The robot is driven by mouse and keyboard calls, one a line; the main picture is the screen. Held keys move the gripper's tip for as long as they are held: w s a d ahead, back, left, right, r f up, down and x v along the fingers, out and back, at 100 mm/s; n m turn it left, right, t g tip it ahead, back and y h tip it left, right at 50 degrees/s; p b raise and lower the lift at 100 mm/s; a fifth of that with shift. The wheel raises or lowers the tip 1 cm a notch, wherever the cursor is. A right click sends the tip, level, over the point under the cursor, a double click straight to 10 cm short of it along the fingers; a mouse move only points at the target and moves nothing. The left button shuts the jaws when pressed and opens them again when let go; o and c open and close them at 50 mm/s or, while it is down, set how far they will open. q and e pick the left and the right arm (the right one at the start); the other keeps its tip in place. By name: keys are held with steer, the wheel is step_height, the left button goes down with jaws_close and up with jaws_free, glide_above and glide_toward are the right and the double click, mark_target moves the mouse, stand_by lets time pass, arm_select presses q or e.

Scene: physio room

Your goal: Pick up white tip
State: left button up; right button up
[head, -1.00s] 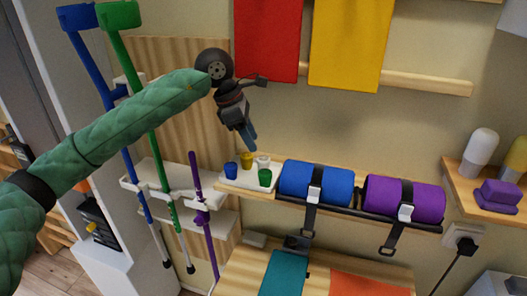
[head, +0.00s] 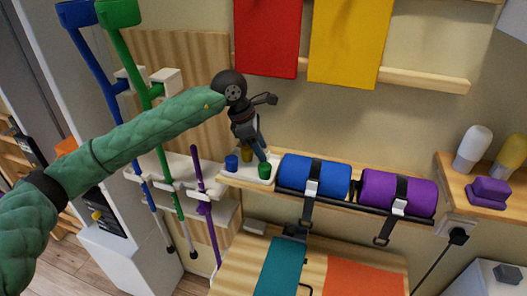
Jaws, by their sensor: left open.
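A small white tray (head: 243,177) on the wooden shelf holds small coloured tips. The blue tip (head: 231,162) is at its left, the yellow tip (head: 247,155) at the back and the green tip (head: 265,171) at the front right. My left gripper (head: 262,154) points down over the back right of the tray, with its blue-grey fingers open. The white tip is hidden behind these fingers, so I cannot tell whether they touch it. My right gripper is out of view.
A strapped blue roll (head: 328,177) and a purple roll (head: 375,188) lie just right of the tray. Blue and green crutches (head: 165,158) and a purple cane (head: 201,190) stand to the left. Red (head: 268,38) and yellow (head: 350,40) cloths hang above.

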arm_select(q)
steer(key=shift+w+f, duration=0.1)
steer(key=shift+f, duration=0.2)
steer(key=shift+d, duration=0.1)
steer(key=shift+r, duration=0.1)
steer(key=c, duration=0.8)
steer(key=shift+o, duration=0.2)
